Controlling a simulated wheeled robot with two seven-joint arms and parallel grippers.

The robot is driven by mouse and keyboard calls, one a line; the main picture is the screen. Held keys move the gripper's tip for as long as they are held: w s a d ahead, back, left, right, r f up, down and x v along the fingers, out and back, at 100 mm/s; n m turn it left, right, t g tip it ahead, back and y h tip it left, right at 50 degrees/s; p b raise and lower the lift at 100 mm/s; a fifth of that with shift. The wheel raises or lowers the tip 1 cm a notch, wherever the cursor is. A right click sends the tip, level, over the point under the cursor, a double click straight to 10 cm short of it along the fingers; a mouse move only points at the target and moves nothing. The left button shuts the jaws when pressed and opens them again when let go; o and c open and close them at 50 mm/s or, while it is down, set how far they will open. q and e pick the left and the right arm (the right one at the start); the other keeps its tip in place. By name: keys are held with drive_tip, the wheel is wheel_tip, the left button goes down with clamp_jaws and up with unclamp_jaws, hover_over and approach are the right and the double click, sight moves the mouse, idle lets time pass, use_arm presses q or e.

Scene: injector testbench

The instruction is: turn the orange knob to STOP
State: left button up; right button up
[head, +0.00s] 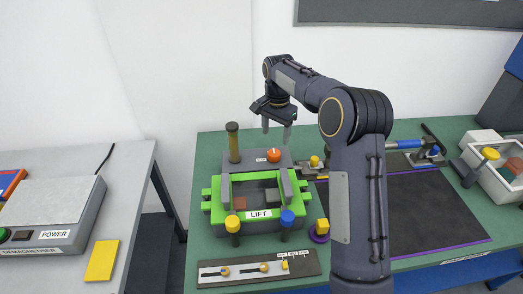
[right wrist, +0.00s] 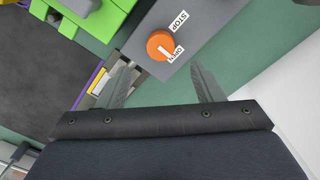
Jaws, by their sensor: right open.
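The orange knob (head: 273,155) sits on a grey block (head: 250,160) behind the green LIFT frame (head: 216,216). In the right wrist view the knob (right wrist: 158,43) shows a white mark on the side by the OPEN label (right wrist: 175,54). The STOP label (right wrist: 179,22) lies at its upper right, away from the mark. My right gripper (head: 276,136) is open and empty above the knob. In the right wrist view its fingertips (right wrist: 160,66) stand apart, with the knob beyond the gap, not touched. My left gripper is not in view.
A dark olive cylinder (head: 233,142) stands upright left of the knob. Yellow- and blue-topped posts (head: 287,220) stand before the green frame. A dark mat (head: 430,210) lies right of my arm, with a blue-handled tool (head: 403,144) behind it. A white bin (head: 503,180) stands far right.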

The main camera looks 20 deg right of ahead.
sight(274, 152)
wheel_tip(274, 152, down, 8)
drive_tip(key=shift+p, duration=0.4)
drive_tip(key=shift+w, duration=0.1)
drive_tip(key=c, duration=1)
drive_tip(key=shift+o, duration=0.2)
